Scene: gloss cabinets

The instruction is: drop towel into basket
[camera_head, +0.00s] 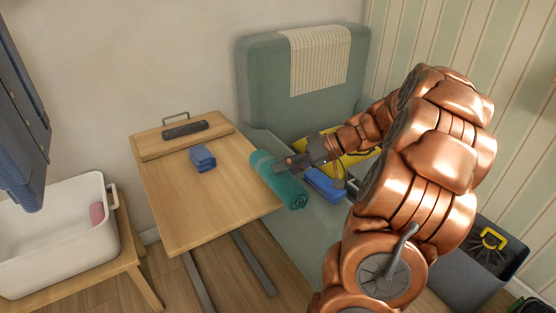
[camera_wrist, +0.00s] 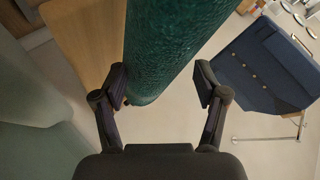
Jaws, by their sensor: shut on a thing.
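A teal rolled towel (camera_head: 283,183) is at the right edge of the wooden table, beside the green armchair. My gripper (camera_head: 282,167) is shut on it near its middle. In the wrist view the towel (camera_wrist: 175,45) runs between the two fingers of my gripper (camera_wrist: 160,82). A white basket with handles (camera_head: 58,247) stands at the far left on a low wooden stand, with a pink item (camera_head: 97,213) inside. Part of the towel is hidden behind my gripper.
The table (camera_head: 210,215) bears a folded blue cloth (camera_head: 202,158) and a dark object (camera_head: 185,129). The armchair (camera_head: 262,90) holds blue (camera_head: 322,186) and yellow items. A dark blue panel (camera_head: 22,135) hangs near the basket. A grey bin (camera_head: 462,275) stands at right.

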